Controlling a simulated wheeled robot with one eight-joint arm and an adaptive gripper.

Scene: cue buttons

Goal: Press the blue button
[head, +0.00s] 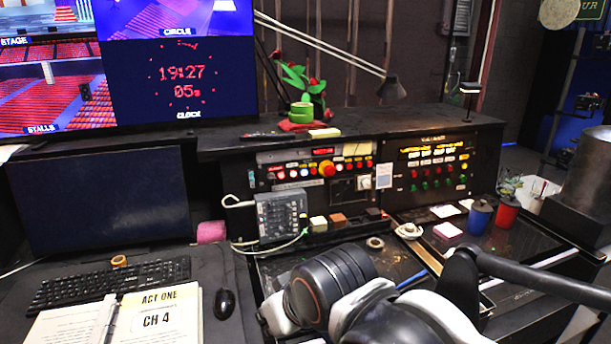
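A black control panel (336,152) with rows of small lit buttons stands at the back of the desk in the head view. A small bluish-white button (305,172) sits in its lower row, left of a large red button (327,169). It is too small to tell surely whether this is the blue button. My arm's black and white links fill the lower middle, in front of the panel and apart from it. I cannot make out my gripper's fingers.
A grey keypad box (281,216) with a cable stands below the panel. A second panel (436,168) is to its right. A blue cup (480,217) and a red cup (507,212) stand at right. A keyboard (110,285), mouse (224,303) and open binder (150,318) lie at left.

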